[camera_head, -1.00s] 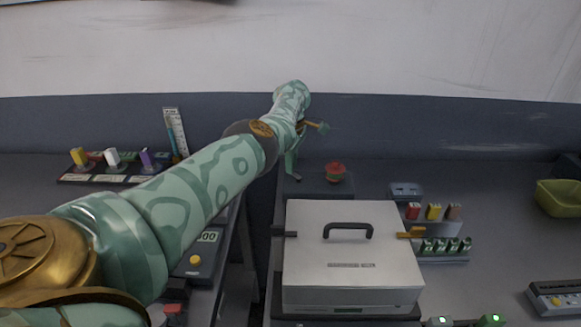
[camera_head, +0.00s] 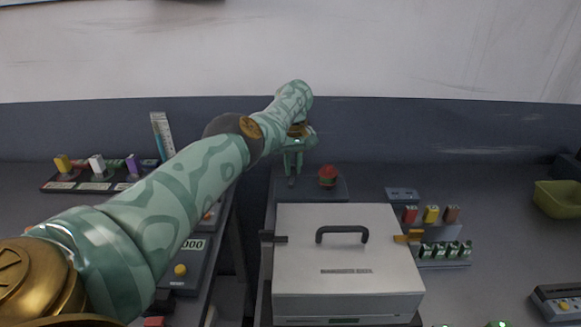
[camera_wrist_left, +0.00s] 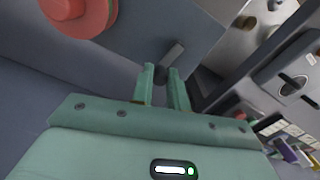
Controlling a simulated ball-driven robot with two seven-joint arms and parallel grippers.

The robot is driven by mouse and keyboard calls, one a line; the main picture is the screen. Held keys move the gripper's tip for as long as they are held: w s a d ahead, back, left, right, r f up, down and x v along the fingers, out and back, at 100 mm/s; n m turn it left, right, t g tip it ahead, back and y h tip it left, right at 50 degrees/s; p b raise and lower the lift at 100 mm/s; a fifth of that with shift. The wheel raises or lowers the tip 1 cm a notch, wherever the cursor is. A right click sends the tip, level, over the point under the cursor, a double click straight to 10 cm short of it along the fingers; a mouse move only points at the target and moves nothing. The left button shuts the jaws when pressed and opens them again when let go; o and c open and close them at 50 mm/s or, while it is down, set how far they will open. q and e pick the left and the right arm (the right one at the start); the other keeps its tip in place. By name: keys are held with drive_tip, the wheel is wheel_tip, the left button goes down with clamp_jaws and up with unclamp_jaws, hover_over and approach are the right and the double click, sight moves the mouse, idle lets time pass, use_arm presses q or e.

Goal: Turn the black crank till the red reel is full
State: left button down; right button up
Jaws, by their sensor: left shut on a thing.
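The red reel (camera_head: 327,172) stands on a dark base (camera_head: 341,190) behind the silver box in the head view. The reel's round red face (camera_wrist_left: 80,12) is cut off at the top left of the left wrist view. My left gripper (camera_head: 291,183) points down just left of the reel. In the left wrist view its two green fingers (camera_wrist_left: 162,76) are close together on the knob of the black crank (camera_wrist_left: 172,53). The crank is mostly hidden in the head view. How full the reel is cannot be told. My right gripper is not in view.
A silver box (camera_head: 300,255) with a black handle (camera_head: 341,233) stands in front of the reel. Several coloured blocks (camera_head: 431,214) are to its right, and a green bin (camera_head: 558,198) is at the far right. A gap separates the left bench from this one.

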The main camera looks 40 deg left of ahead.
use_arm(q)
drive_tip(key=shift+w+d+m, duration=0.15)
drive_tip(key=shift+d+m, duration=0.1)
drive_tip(key=shift+m, duration=0.55)
drive_tip(key=shift+m, duration=0.5)
